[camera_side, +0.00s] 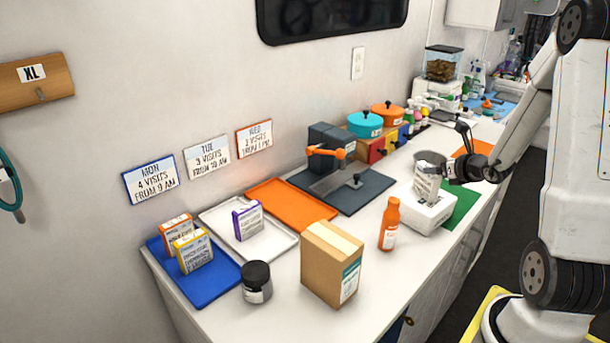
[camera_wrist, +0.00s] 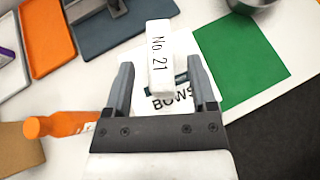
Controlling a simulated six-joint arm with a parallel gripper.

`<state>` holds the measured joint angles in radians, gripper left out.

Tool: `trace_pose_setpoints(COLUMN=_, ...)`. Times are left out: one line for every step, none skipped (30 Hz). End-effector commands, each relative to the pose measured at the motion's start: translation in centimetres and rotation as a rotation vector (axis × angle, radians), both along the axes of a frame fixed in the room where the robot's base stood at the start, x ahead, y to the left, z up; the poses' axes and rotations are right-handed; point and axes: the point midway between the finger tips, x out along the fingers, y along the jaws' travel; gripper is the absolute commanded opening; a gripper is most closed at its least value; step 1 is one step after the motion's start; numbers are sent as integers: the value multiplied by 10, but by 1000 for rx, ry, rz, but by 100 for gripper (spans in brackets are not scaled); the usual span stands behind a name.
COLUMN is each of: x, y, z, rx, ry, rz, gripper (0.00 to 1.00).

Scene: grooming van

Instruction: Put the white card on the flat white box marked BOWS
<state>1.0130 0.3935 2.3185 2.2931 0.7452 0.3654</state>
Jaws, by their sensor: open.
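The white card (camera_wrist: 160,42), printed "No 21", shows between my fingertips in the wrist view. In the side view the card (camera_side: 427,184) stands roughly upright on the flat white box (camera_side: 424,216), seemingly touching its top. My gripper (camera_wrist: 161,66) is open, with a gap between each finger and the card.
An orange bottle (camera_side: 390,224) stands left of the box, and a cardboard box (camera_side: 331,262) farther left. A green mat (camera_side: 462,203) and a metal bowl (camera_side: 431,158) are close by. Blue (camera_side: 212,281), white (camera_side: 216,219) and orange (camera_side: 291,201) trays lie to the left.

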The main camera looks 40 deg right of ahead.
Motion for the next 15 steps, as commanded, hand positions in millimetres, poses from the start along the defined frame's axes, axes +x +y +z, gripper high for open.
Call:
trace_pose_setpoints(x=-5, y=2, z=4, rx=-2, ry=-1, rz=-2, gripper=73)
trace_pose_setpoints(x=-8, y=3, z=5, rx=-1, ry=-2, rz=-2, gripper=73)
trace_pose_setpoints(x=-11, y=5, z=7, rx=0, ry=-1, rz=-2, gripper=73)
trace_pose_setpoints(x=-14, y=6, z=9, rx=0, ry=-1, rz=-2, gripper=73)
trace_pose_setpoints(x=-16, y=6, z=10, rx=-1, ry=-2, rz=-2, gripper=73)
trace_pose_setpoints(x=-19, y=8, z=12, rx=-1, ry=-2, rz=-2, gripper=73)
trace_pose_setpoints(x=-21, y=9, z=13, rx=-1, ry=-2, rz=-1, gripper=73)
trace_pose_setpoints(x=-23, y=9, z=14, rx=-1, ry=-1, rz=-1, gripper=73)
trace_pose_setpoints(x=-25, y=10, z=16, rx=-1, ry=-2, rz=-1, gripper=73)
trace_pose_setpoints(x=-27, y=11, z=17, rx=-2, ry=-1, rz=-2, gripper=73)
trace_pose_setpoints(x=-28, y=11, z=17, rx=0, ry=-2, rz=-1, gripper=73)
trace_pose_setpoints(x=-29, y=12, z=18, rx=0, ry=-1, rz=-1, gripper=73)
trace_pose_setpoints(x=-30, y=13, z=18, rx=0, ry=-1, rz=0, gripper=73)
trace_pose_setpoints(x=-31, y=13, z=18, rx=1, ry=0, rz=0, gripper=73)
trace_pose_setpoints(x=-32, y=13, z=19, rx=1, ry=0, rz=0, gripper=73)
